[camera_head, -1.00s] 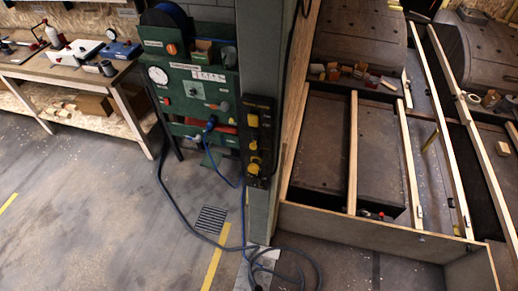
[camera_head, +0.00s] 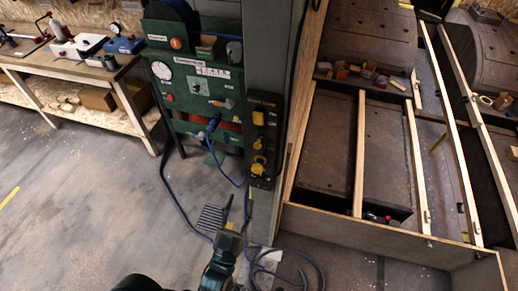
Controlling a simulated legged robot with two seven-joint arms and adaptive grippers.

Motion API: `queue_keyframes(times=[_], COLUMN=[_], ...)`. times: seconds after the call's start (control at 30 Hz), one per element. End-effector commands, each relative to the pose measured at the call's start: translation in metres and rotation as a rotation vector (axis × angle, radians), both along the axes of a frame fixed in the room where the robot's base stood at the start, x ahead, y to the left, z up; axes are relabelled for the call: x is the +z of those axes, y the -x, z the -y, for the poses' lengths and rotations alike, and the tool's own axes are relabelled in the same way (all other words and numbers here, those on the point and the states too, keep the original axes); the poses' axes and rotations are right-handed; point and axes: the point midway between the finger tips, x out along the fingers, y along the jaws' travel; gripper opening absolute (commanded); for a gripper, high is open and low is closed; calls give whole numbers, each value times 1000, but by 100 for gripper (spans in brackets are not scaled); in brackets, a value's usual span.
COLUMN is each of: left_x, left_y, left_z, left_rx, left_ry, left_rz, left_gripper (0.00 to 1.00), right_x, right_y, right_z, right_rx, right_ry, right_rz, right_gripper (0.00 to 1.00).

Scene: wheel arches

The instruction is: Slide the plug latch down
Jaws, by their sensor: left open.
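A black socket strip (camera_head: 264,130) is mounted upright on the grey post. It carries yellow sockets or covers, such as the lowest one (camera_head: 257,167). A blue plug (camera_head: 214,122) with a blue cable sits at the green panel (camera_head: 203,98) left of the post. The latch itself is too small to make out. My left gripper (camera_head: 237,207) rises from the bottom edge, below the strip and the plug. Its two fingers point up, apart, with nothing seen between them. My right gripper is not in view.
The grey post (camera_head: 263,215) stands close to my left gripper. Loose cables (camera_head: 300,262) lie at its foot. A wooden-framed bay (camera_head: 365,225) fills the right. A workbench (camera_head: 75,62) stands at the far left. The floor in front of it is largely clear.

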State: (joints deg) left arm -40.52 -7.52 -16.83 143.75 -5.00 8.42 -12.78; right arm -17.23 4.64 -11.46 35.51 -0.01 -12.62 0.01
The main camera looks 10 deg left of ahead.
Motion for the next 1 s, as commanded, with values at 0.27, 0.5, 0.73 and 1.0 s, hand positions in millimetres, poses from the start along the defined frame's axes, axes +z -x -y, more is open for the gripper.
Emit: queue_keyframes(times=[0.27,0.5,0.73,1.0], left_x=[28,48,59,61], left_y=[-56,-108,-140,-149], left_z=[2,3,4,5], left_rx=[0,-1,-1,-2], left_ry=[2,2,2,1], left_rz=[5,2,-1,-2], left_gripper=[48,48,48,48], right_x=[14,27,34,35], right_y=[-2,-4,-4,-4], right_z=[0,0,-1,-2], right_rx=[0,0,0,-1], right_ry=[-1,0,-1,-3], right_rz=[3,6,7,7], right_gripper=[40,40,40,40])
